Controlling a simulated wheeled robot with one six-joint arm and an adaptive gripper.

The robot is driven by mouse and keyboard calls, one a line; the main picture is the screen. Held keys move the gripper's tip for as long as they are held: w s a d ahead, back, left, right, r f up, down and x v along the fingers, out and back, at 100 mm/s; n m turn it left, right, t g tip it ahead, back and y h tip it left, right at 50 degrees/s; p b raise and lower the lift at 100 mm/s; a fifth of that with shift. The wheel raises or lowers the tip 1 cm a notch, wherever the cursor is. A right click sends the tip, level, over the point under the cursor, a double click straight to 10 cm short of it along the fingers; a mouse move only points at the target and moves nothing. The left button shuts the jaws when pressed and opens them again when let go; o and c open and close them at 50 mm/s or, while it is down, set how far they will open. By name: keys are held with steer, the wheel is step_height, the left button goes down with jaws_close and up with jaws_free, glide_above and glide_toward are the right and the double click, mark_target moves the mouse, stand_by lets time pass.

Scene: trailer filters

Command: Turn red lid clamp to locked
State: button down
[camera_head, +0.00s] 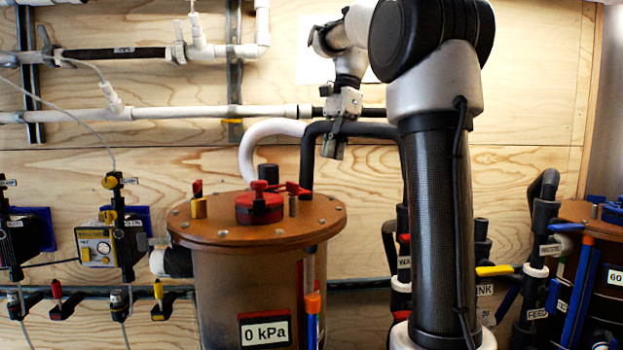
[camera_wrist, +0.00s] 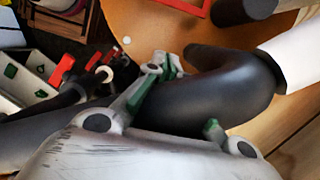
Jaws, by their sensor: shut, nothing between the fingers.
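A round brown tank lid (camera_head: 230,232) carries a thick red cap with a knob (camera_head: 259,207) at its middle. A red lever (camera_head: 294,188) sits beside a short grey post just right of it. I cannot tell for sure which of these red parts is the lid clamp. My gripper (camera_head: 334,150) hangs above the lid's back right, next to the black pipe, apart from the red parts. A red edge (camera_wrist: 188,5) shows over the brown lid there.
A black bent pipe (camera_head: 308,150) rises from the lid and runs close by my gripper; it fills the middle of the wrist view (camera_wrist: 235,85). A red-and-yellow valve (camera_head: 198,204) stands on the lid's left. My arm hides much of the right side.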

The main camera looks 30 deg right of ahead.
steer(key=x, duration=0.6)
steer(key=a, duration=0.3)
steer(key=shift+s+f, duration=0.15)
steer(key=shift+f, duration=0.2)
steer(key=shift+a, duration=0.55)
steer(key=shift+w+a+n, duration=0.15)
steer(key=shift+w+n, duration=0.1)
steer(key=shift+n, duration=0.15)
